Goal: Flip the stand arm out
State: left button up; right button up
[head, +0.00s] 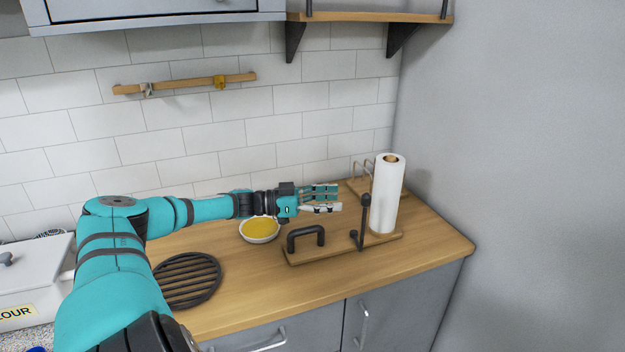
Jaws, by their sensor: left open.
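A paper towel stand stands on the counter at the right. It has a wooden base (340,254), a black handle (306,237) at its left end and a white paper roll (388,195). The stand arm (364,222), a black rod with a knob on top, is upright just left of the roll. My left gripper (338,198) is open and empty, its fingers pointing right. In the picture it is above the base and a little left of the stand arm's upper part, apart from it. My right gripper is not in view.
A white bowl with yellow contents (260,230) is below my left wrist. A black round trivet (187,280) lies on the wooden counter (250,290). A wire rack (362,174) stands behind the roll. A white flour box (30,290) is at left. A grey wall bounds the right.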

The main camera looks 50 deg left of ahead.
pick_arm(q)
jog(key=shift+v, duration=2.35)
jog(key=shift+f, duration=0.1)
